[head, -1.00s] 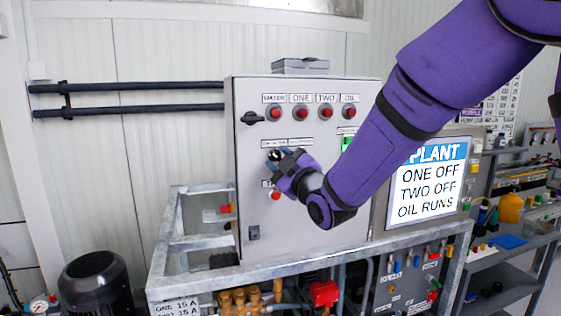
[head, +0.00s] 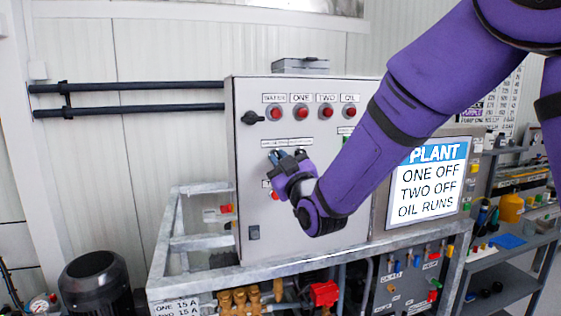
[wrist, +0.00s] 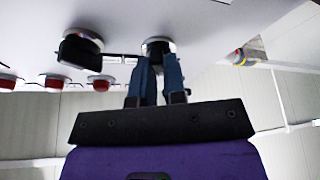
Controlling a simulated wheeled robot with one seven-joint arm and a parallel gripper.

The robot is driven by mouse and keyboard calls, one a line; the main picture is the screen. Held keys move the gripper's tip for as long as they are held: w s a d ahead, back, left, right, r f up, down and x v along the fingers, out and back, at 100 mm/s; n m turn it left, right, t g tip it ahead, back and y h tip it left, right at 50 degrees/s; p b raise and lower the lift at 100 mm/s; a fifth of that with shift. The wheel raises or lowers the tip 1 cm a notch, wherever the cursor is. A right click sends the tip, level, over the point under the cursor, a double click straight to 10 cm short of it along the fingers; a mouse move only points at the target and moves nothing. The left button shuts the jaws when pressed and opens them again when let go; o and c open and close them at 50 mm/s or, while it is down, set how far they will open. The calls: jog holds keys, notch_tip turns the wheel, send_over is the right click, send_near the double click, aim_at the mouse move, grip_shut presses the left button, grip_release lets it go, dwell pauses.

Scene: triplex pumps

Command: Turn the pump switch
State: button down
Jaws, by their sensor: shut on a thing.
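The grey control cabinet (head: 255,195) stands in front of me in the head view. My gripper (head: 287,156) is at the middle of its front, just below a white label strip. In the wrist view my gripper's two blue fingers (wrist: 157,72) are shut on a round-based switch (wrist: 157,46) on the panel. The switch's handle is between the fingers and mostly hidden, so its angle cannot be read. A second black knob (wrist: 80,48) sits beside it, apart from my fingers. The plant screen (head: 428,185) reads ONE OFF, TWO OFF, OIL RUNS.
A row of red lamps (head: 302,112) runs along the cabinet top, with a black rotary handle (head: 253,118) to their left. A metal frame (head: 200,268) juts out below the cabinet. A black motor (head: 92,285) stands at lower left, and shelves (head: 500,255) stand at right.

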jog(key=m+h, duration=0.1)
jog(key=m, duration=0.2)
jog(key=m+t+h, duration=0.1)
jog(key=m+h, duration=0.1)
jog(key=m, duration=0.2)
jog(key=shift+a+t, duration=0.1)
jog(key=shift+t, duration=0.2)
jog(key=shift+m, duration=0.3)
jog(key=c, duration=1.2)
grip_release()
jog(key=shift+s, duration=0.1)
jog(key=v, duration=1)
jog(key=shift+s+f, duration=0.25)
jog(key=shift+s, duration=0.05)
